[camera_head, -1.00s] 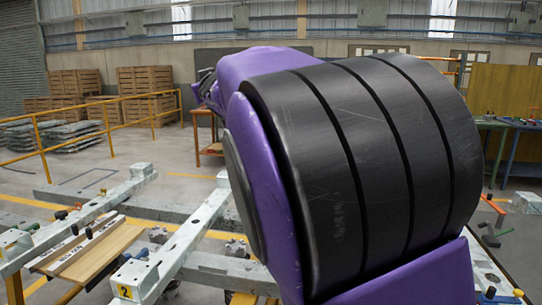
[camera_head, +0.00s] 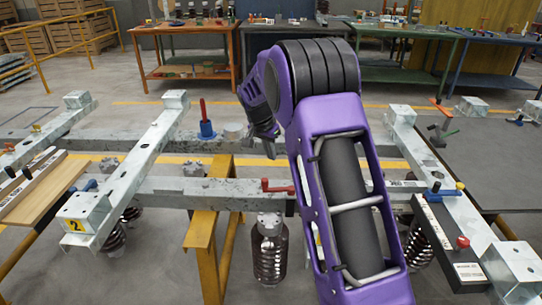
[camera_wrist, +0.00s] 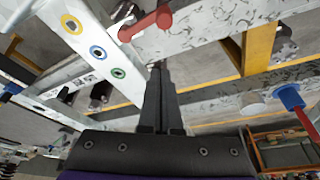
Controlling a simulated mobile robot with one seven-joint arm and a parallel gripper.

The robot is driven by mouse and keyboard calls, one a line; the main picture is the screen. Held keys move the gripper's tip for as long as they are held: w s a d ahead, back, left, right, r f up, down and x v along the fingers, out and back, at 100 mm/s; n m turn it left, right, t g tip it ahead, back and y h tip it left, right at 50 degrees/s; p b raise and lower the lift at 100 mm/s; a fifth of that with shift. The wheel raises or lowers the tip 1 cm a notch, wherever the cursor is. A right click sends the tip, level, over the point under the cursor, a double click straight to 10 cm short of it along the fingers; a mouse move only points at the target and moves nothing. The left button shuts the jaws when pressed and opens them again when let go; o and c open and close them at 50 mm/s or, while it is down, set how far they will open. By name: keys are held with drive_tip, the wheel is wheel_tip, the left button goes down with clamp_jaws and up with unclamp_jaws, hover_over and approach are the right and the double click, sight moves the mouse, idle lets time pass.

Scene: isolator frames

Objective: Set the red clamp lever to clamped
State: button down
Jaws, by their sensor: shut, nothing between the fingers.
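A red lever (camera_head: 278,186) lies roughly flat on the long grey beam, left of my arm in the head view. In the wrist view this red lever (camera_wrist: 150,22) is at the top, just beyond my fingertips, with a gap visible in the picture. A second red lever (camera_head: 203,108) stands upright on a blue base (camera_head: 207,130) farther left and back; its blue base shows at the right of the wrist view (camera_wrist: 290,97). Which one is the clamp lever is not labelled. My gripper (camera_head: 270,152) points down, shut and empty; its fingers show in the wrist view (camera_wrist: 157,72).
Grey beams cross the frame, with a yellow trestle (camera_head: 205,240) and a hanging ribbed insulator (camera_head: 268,250) below. A beam with coloured rings (camera_wrist: 97,52) is left of my fingers. Workbenches (camera_head: 185,60) are behind.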

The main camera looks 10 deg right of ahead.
wheel_tip(320, 180, down, 7)
drive_tip(key=s+a+b, duration=0.1)
idle(0.5)
drive_tip(key=shift+s+d, duration=0.15)
